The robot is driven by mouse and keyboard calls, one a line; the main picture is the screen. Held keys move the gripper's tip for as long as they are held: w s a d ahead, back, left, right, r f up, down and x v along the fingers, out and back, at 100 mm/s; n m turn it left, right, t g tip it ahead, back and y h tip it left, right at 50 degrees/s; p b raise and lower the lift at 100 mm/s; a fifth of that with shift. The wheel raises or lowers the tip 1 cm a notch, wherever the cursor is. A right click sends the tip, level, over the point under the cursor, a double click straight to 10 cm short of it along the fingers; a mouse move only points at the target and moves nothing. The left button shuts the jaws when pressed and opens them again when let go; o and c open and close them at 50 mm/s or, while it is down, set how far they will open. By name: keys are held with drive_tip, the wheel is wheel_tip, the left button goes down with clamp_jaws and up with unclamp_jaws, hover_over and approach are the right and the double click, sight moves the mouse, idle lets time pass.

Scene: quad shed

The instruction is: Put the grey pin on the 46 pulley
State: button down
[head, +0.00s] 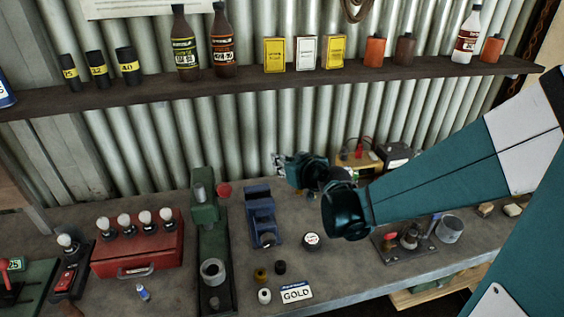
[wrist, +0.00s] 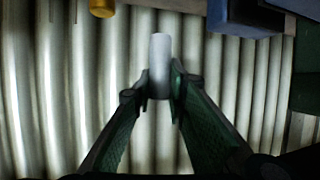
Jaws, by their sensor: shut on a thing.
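My gripper (wrist: 160,85) is shut on a pale grey pin (wrist: 160,50), which stands out past the fingertips in the wrist view. In the head view my gripper (head: 284,164) is at the back of the bench, close to the corrugated wall; the pin is too small to make out clearly there. I cannot pick out the 46 pulley: no 46 is readable in either view. A dark round piece with a white top and red marks (head: 311,240) lies on the bench below the gripper; its marking is too small to read.
The bench holds a blue vice-like block (head: 262,222), a green stand (head: 206,225), a red box with bulbs (head: 137,255), and small spools by a GOLD label (head: 296,293). A shelf (head: 180,90) with bottles and tins runs above. Corrugated wall fills most of the wrist view.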

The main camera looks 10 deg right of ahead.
drive_tip(key=shift+r, duration=0.1)
idle(0.3)
drive_tip(key=shift+r, duration=3.8)
drive_tip(key=w+d+r+m+h+p, duration=0.1)
drive_tip(key=d+m+h, duration=0.15)
drive_tip(key=d, duration=1.75)
drive_tip(key=w+d+r+m+h+p, duration=0.1)
drive_tip(key=w+d+m+h+p, duration=0.15)
drive_tip(key=d, duration=1.75)
drive_tip(key=s+d+m+g+h+p, duration=0.15)
drive_tip(key=s+d, duration=0.45)
drive_tip(key=d, duration=0.7)
drive_tip(key=s+d+f+m+h, duration=0.1)
drive_tip(key=s+d+h, duration=0.1)
drive_tip(key=s+d, duration=0.75)
drive_tip(key=s+d+m+h+p, duration=0.15)
drive_tip(key=s+d, duration=0.25)
drive_tip(key=d, duration=1.2)
drive_tip(key=shift+w+a+f+b, duration=0.15)
drive_tip(key=shift+f+b, duration=0.1)
drive_tip(key=shift+f, duration=1.1)
drive_tip(key=shift+w+a+f+b, duration=0.1)
drive_tip(key=shift+f+b, duration=0.15)
drive_tip(key=shift+f, duration=1.05)
